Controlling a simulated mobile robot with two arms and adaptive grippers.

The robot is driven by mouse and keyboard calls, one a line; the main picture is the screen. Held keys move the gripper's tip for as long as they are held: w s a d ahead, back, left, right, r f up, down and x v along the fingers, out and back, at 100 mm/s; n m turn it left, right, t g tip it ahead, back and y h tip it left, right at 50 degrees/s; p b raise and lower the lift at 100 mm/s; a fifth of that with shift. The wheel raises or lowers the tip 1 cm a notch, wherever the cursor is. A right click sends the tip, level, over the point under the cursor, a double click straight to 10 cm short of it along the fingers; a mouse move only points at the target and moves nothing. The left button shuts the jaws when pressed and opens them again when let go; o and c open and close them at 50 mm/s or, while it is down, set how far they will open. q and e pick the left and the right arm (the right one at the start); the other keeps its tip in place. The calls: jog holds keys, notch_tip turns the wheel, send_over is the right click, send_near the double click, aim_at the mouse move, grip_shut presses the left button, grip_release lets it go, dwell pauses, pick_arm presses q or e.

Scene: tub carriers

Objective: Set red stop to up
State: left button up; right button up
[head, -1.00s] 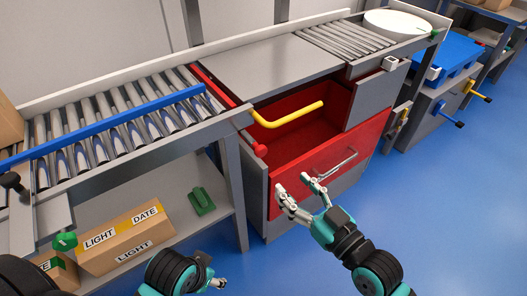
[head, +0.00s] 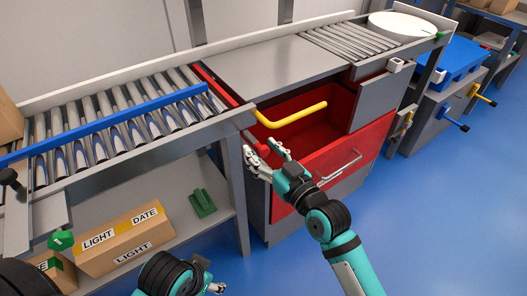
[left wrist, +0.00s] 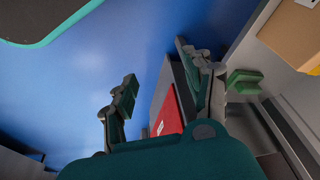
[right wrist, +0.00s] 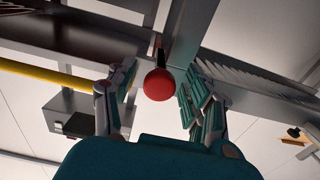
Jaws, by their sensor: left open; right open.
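The red stop's round knob (right wrist: 158,85) sits on a short dark stem at the front corner of the conveyor frame. In the head view the knob (head: 262,150) is partly covered by my right gripper (head: 260,157). In the right wrist view the knob shows between the two spread fingers of my right gripper (right wrist: 157,80), with a gap on each side. A red strip (head: 213,82) crosses the end of the rollers. My left gripper (head: 214,280) is low at the front of the lower shelf, open and empty, with its fingers apart in the left wrist view (left wrist: 155,70).
A yellow bent bar (head: 290,117) sticks out just right of the knob, above an open red drawer (head: 345,150). A blue bar (head: 110,120) lies across the rollers. A cardboard box (head: 120,240) and a green object (head: 202,204) are on the lower shelf. The blue floor is clear.

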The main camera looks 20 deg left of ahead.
jog(key=shift+c, duration=0.4)
grip_shut()
jog(key=shift+r, duration=0.15)
notch_tip(320, 180, up, 3)
jog(key=p, duration=0.3)
jog(key=shift+r+p, duration=0.1)
jog(key=shift+p, duration=0.3)
pick_arm(q)
notch_tip(320, 180, down, 16)
jog(key=g+p, duration=0.1)
jog(key=p, duration=0.1)
jog(key=shift+w, duration=0.15)
pick_arm(e)
notch_tip(320, 180, up, 2)
jog(key=shift+w+r, duration=0.1)
pick_arm(q)
jog(key=shift+d, duration=0.1)
